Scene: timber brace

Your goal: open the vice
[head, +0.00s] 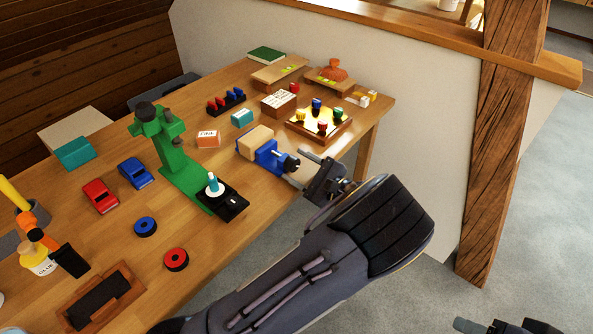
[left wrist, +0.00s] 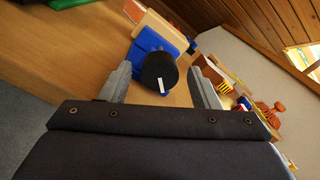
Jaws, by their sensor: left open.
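The blue vice (head: 268,154) stands at the table's front edge, with a tan wooden block (head: 254,140) at its back side. Its black round knob (head: 292,164) faces my left gripper (head: 303,172). In the left wrist view, the blue vice body (left wrist: 146,46) shows behind the black knob (left wrist: 158,70), which has a white mark. The open fingers of my left gripper (left wrist: 163,84) stand on either side of the knob, with gaps visible and no grip on it. A dark part of my right gripper (head: 505,327) shows at the lower right edge; its fingers are unclear.
A green machine (head: 172,150) stands left of the vice. An orange box (head: 208,139) and a teal box (head: 242,118) lie behind it. A yellow-topped tray with coloured pegs (head: 335,128) is to the right.

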